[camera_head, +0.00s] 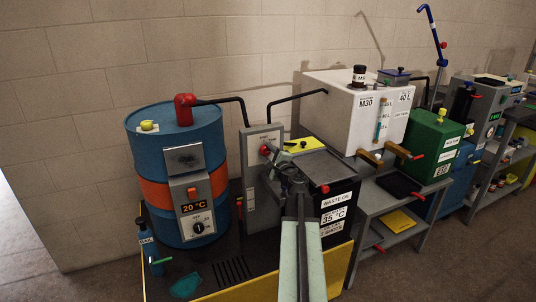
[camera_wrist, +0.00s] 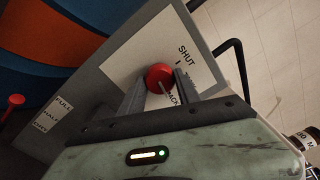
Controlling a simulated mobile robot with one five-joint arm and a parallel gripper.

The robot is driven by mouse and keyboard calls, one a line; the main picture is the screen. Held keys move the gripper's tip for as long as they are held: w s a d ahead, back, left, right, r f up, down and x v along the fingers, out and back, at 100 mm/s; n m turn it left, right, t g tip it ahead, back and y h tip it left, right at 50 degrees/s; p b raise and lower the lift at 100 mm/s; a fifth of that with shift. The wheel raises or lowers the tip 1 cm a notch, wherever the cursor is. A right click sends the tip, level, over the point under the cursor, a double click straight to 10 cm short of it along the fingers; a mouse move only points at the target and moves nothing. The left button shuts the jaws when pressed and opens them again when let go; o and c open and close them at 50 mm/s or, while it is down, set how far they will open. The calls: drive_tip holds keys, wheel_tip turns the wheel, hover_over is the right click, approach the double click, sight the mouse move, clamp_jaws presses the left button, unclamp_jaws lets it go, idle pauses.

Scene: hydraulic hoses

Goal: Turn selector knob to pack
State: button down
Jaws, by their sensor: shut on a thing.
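The selector knob (camera_wrist: 158,77) is round and red, on a pale label plate (camera_wrist: 130,52) of a grey panel. The plate carries the word SHUT at the upper right and a partly covered word, apparently PACK, below it. A thin pale line on the knob points down and right, toward that covered word. My gripper (camera_wrist: 160,84) is shut on the knob, one finger on each side. In the head view the red knob (camera_head: 265,150) shows on the grey panel (camera_head: 255,178), with my gripper (camera_head: 274,154) at it. My gripper and arm partly hide the panel.
A blue and orange drum (camera_head: 160,160) with a red-capped hose stands left of the panel. A dark waste oil tank (camera_head: 338,195) stands close on the right. A white M30 tank (camera_head: 345,115) and a green tank (camera_head: 430,145) stand farther right.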

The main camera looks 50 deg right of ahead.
drive_tip(key=c, duration=0.9)
unclamp_jaws()
drive_tip(key=shift+o, duration=0.2)
drive_tip(key=v, duration=0.7)
drive_tip(key=shift+s, duration=0.35)
drive_tip(key=shift+a, duration=0.1)
